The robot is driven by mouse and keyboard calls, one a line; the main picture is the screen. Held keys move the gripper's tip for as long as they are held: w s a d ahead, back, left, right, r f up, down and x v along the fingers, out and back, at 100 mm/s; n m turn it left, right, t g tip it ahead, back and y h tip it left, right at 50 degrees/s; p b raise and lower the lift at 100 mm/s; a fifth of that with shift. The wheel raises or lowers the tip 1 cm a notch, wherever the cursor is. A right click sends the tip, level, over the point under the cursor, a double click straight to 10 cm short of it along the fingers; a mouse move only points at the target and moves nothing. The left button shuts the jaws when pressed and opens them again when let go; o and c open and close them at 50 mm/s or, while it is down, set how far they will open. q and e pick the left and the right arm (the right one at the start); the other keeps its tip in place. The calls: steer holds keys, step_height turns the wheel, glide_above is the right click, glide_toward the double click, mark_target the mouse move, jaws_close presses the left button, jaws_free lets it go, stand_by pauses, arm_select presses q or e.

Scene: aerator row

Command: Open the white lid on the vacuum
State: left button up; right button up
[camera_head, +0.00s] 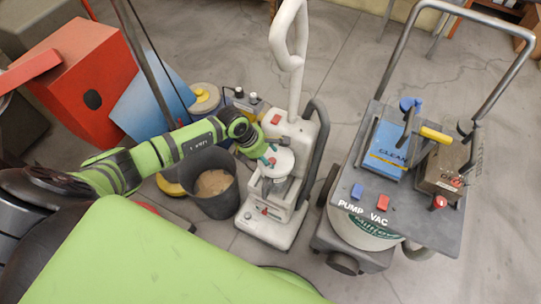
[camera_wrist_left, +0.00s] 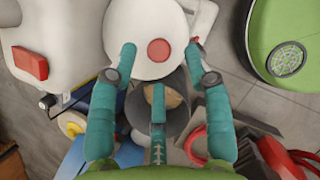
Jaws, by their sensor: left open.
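The white vacuum (camera_head: 262,226) stands upright in the middle of the head view, with a tall white handle above it. Its round white lid (camera_head: 284,160) sits over the canister. In the left wrist view the lid (camera_wrist_left: 150,22) fills the top middle and bears a round red knob (camera_wrist_left: 158,50). My left gripper (camera_head: 268,158) is at the lid's left edge in the head view. In the left wrist view its open teal fingers (camera_wrist_left: 160,58) lie on either side of the knob, apart from it. Whether they touch the lid I cannot tell. My right gripper is in neither view.
A dark bucket (camera_head: 216,205) with brown contents stands just left of the vacuum. A grey cart machine (camera_head: 395,222) marked PUMP and VAC stands to the right. A red box (camera_head: 85,75) and a blue panel (camera_head: 150,103) are at the left. Open floor lies behind the vacuum.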

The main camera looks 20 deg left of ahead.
mark_target(272, 160)
arm_select(q)
steer(key=shift+x, duration=1.55)
steer(key=shift+w, duration=0.15)
jaws_close()
